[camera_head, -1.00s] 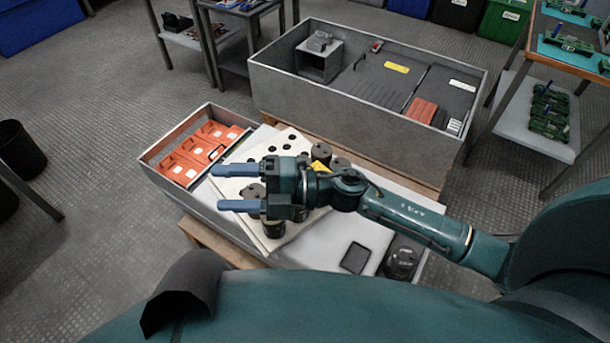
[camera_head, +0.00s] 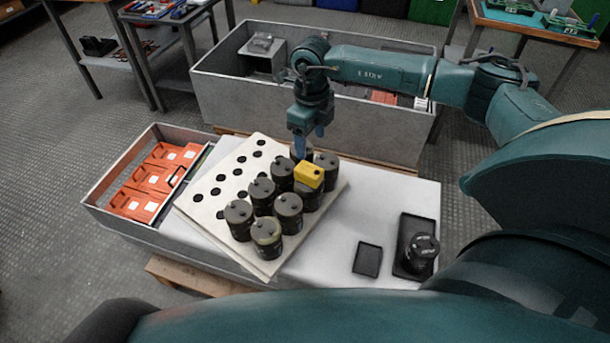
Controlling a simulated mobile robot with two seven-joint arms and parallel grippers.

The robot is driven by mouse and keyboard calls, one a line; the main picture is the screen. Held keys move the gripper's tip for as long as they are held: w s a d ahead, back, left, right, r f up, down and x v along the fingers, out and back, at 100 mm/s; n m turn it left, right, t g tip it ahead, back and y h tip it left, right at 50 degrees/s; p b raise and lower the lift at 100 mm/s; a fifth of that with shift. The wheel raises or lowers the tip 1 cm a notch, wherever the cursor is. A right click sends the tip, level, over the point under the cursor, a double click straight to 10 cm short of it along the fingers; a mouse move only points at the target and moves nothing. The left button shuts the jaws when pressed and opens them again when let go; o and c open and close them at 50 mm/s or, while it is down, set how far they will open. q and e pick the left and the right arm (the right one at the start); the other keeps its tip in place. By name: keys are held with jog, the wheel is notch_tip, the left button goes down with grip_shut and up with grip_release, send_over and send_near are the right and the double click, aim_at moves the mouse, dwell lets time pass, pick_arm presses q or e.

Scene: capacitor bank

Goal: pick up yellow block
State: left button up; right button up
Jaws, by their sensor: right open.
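The yellow block (camera_head: 309,174) lies on top of the dark capacitors, near the back right of the group. The dark capacitors (camera_head: 262,192) stand in rows on a white board (camera_head: 222,213) with black holes. My right gripper (camera_head: 309,142) points down just behind and above the yellow block, its blue fingers near a capacitor. It is open, and nothing shows between the fingers. Whether a finger touches the block or a capacitor I cannot tell. My left gripper is not in view.
A grey bin (camera_head: 215,93) stands behind, under my right arm. Orange boxes (camera_head: 150,180) fill the tray at the left. The white surface between is clear.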

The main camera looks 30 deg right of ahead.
aim_at(309, 169)
notch_tip(309, 169, down, 6)
jog(key=shift+r+b, duration=0.1)
jog(key=shift+b, duration=0.3)
notch_tip(309, 169, down, 4)
jog(key=shift+a+f+b, duration=0.1)
jog(key=shift+a+b, duration=0.05)
jog(key=shift+b, duration=0.35)
jog(key=shift+f, duration=0.5)
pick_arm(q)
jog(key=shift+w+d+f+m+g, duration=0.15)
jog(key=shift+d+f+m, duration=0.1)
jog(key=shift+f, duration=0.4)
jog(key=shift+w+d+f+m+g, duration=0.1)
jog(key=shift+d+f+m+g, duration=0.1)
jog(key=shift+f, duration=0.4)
pick_arm(e)
jog(key=shift+c, duration=0.2)
jog(key=c, duration=0.9)
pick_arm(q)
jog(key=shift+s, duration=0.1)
pick_arm(e)
jog(key=shift+r, duration=0.15)
jog(key=c, duration=0.3)
